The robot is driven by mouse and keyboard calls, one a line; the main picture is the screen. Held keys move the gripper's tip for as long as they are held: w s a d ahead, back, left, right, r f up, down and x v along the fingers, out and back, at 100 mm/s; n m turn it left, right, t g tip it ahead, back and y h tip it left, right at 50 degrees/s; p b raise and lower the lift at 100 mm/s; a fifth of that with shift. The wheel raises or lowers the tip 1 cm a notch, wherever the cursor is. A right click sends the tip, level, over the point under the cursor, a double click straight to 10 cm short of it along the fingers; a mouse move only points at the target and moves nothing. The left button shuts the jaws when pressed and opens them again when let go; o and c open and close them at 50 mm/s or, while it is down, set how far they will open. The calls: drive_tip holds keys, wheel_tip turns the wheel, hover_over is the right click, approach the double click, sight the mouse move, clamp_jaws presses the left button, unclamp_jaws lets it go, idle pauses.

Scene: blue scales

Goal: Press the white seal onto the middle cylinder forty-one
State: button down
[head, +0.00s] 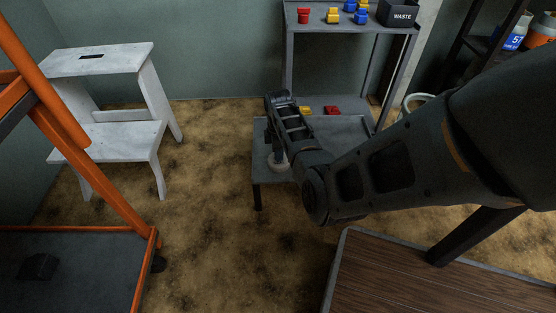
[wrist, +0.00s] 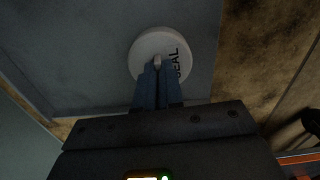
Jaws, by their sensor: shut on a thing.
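The white seal (wrist: 160,50) is a round disc with "SEAL" printed on it and a small knob at its middle. My gripper (wrist: 157,68) is shut on that knob in the wrist view. In the head view the seal (head: 278,163) shows below my wrist, at the low grey shelf (head: 262,178) of a stand. I cannot tell whether it rests on the shelf or is just above it. My arm hides part of this area. I see no cylinder marked forty-one in either view.
The stand's upper shelf holds red, yellow and blue parts (head: 333,15) and a black WASTE bin (head: 398,13). Yellow and red pieces (head: 332,110) lie lower down. A white step stool (head: 105,100), an orange-framed cart (head: 75,265) and a wooden tabletop (head: 420,280) stand around.

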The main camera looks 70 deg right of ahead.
drive_tip(key=shift+r, duration=0.15)
drive_tip(key=shift+r+p, duration=1.9)
drive_tip(key=shift+p, duration=0.3)
